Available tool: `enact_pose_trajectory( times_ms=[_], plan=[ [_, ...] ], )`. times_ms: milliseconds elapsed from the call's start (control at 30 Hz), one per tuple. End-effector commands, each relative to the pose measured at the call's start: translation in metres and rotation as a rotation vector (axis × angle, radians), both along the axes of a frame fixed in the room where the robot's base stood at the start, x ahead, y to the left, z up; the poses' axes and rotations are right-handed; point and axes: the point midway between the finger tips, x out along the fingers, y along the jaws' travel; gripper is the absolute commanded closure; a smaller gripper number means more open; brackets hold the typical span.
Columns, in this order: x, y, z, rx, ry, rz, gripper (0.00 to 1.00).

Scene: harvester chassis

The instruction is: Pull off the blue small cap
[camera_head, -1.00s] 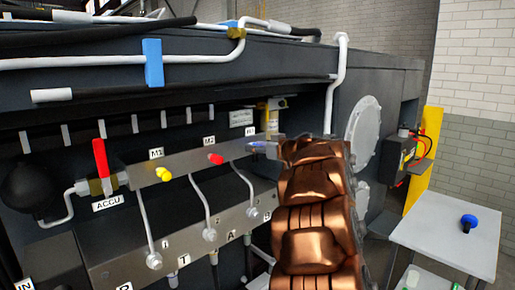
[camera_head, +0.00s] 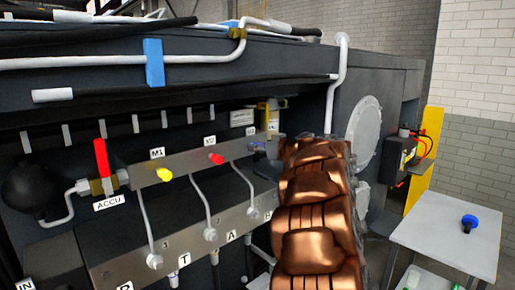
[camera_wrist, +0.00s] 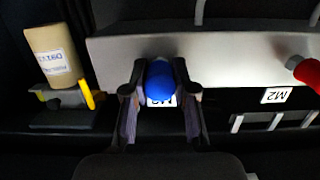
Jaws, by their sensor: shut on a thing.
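The blue small cap (camera_wrist: 160,81) is between the two fingers of my gripper (camera_wrist: 160,88) in the wrist view, with a finger against each side. The cap is at the edge of the grey metal manifold bar (camera_wrist: 235,52), in front of a partly hidden label. I cannot tell whether it is still seated on its port. In the head view my gripper (camera_head: 268,147) is at the right end of the bar (camera_head: 135,175), and the cap there is mostly hidden by my arm.
A red cap (camera_wrist: 307,70) sits beside the M2 label; it also shows in the head view (camera_head: 216,159). A yellow cap (camera_head: 164,174) and a red lever (camera_head: 101,157) are further left. A beige cylinder (camera_wrist: 55,55) with a yellow lever is close by. A side table (camera_head: 440,235) holds a blue-topped item (camera_head: 469,222).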

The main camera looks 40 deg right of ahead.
Motion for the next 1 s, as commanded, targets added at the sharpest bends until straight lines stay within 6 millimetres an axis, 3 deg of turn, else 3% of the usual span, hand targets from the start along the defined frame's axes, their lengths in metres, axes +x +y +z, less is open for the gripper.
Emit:
enact_pose_trajectory(
  times_ms=[333,1000],
  plan=[
    [-0.004,0.0,0.001,0.001,0.0,-0.001,1.0],
    [-0.031,0.001,0.002,-0.001,0.0,0.0,1.0]
  ],
)
